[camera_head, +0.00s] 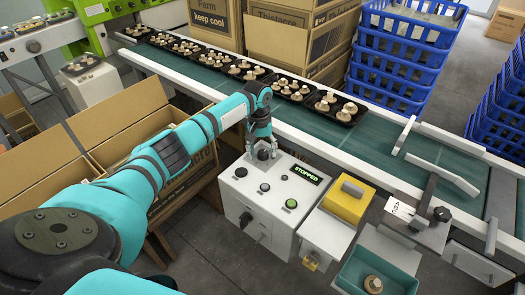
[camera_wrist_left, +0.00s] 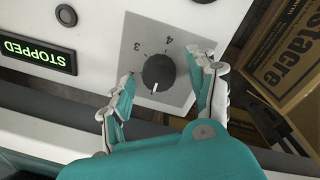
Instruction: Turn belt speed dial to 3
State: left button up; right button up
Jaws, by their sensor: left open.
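The belt speed dial (camera_wrist_left: 158,73) is a round black knob on a grey plate (camera_wrist_left: 135,32), seen in the left wrist view. The numbers 3 and 4 show above it, and a white mark on the knob points down, away from both. My left gripper (camera_wrist_left: 161,68) is open, with one finger on each side of the dial. I cannot tell whether the fingers touch it. In the head view my left gripper (camera_head: 263,151) is over the back left of the white control box (camera_head: 235,205) and hides the dial. My right gripper is not in view.
A display (camera_head: 306,174) on the box reads STOPPED. Several buttons and a black switch (camera_head: 246,219) are on the box. A yellow-topped box (camera_head: 346,205) stands right of it. The conveyor belt (camera_head: 385,147) with mushroom trays runs behind. Open cartons (camera_head: 120,107) stand left.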

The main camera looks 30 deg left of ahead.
pick_arm(q)
jog(key=c, duration=1.1)
jog(key=shift+c, duration=0.2)
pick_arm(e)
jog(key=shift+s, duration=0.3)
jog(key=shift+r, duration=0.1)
